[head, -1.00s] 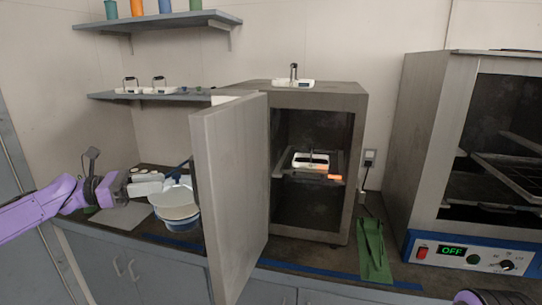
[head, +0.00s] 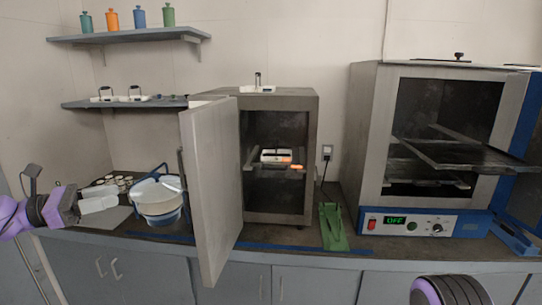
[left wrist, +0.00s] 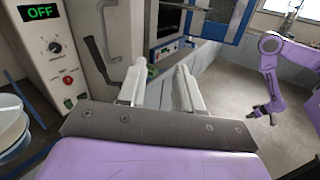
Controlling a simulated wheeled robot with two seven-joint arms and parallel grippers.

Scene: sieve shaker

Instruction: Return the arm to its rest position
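My left gripper (head: 100,203) is at the left of the head view, its pale fingers pointing right towards a white bowl-like vessel, above a grey sheet on the counter. In the left wrist view (left wrist: 160,75) its two fingers are apart with nothing between them. My right arm (head: 450,290) shows only as a purple link at the bottom right of the head view. My right gripper (left wrist: 264,112) hangs at the right of the left wrist view, over bare floor, too small to read its fingers.
A grey cabinet (head: 280,212) stands with its door (head: 211,190) open; a white item with an orange part (head: 275,156) sits inside. The blue-based oven (head: 430,222) at the right holds a rack. The white vessel (head: 158,196) and green holder (head: 333,228) stand on the counter.

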